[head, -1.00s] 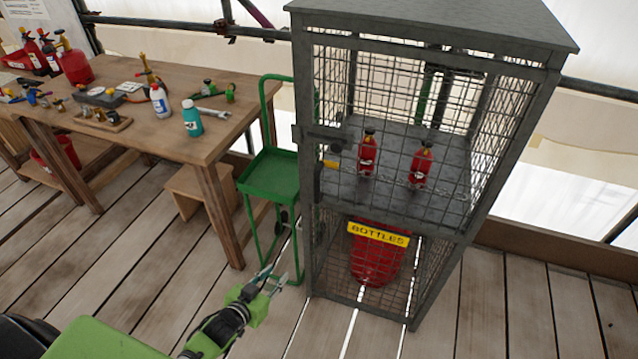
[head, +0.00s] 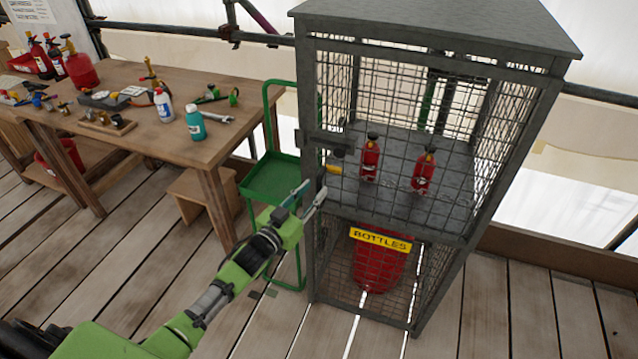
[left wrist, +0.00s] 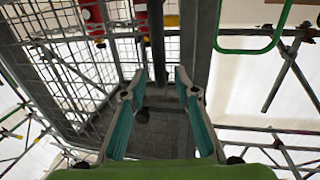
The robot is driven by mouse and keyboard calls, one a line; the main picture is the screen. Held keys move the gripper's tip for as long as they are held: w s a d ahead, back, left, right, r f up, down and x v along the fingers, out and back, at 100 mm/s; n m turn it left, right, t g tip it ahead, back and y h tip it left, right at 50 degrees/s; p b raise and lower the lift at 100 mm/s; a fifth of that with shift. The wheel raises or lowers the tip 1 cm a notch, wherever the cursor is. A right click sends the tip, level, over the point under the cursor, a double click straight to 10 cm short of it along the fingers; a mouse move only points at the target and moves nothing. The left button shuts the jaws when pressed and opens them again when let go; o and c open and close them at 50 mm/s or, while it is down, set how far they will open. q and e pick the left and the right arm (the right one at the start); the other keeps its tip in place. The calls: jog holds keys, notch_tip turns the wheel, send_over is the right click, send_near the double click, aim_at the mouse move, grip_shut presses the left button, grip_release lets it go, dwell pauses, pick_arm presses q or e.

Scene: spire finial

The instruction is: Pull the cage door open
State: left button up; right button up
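The grey cage (head: 440,48) stands right of centre in the head view. Its mesh front door (head: 395,205) looks shut, with a yellow BOTTLES sign (head: 380,239) low on it. A dark latch (head: 325,140) is at the upper left of the front, with a yellow piece (head: 333,169) below it. My left gripper (head: 311,192) is open and empty in front of the cage's left front post. In the left wrist view, a dark upright bar (left wrist: 157,45) shows beyond and between the open fingers (left wrist: 160,78). I cannot tell whether they touch anything. My right gripper is out of view.
A green cart (head: 268,178) stands close to the cage's left side, beside my left arm. Two small red bottles (head: 370,160) stand on the cage shelf; a larger red one (head: 378,268) is below. A cluttered workbench (head: 150,145) is further left.

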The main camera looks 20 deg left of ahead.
aim_at(317, 187)
pick_arm(q)
jog(key=shift+w+d, duration=0.2)
jog(key=shift+w, duration=0.7)
jog(key=shift+w+d, duration=0.2)
jog(key=shift+w, duration=0.7)
grip_shut()
jog(key=shift+s, duration=0.1)
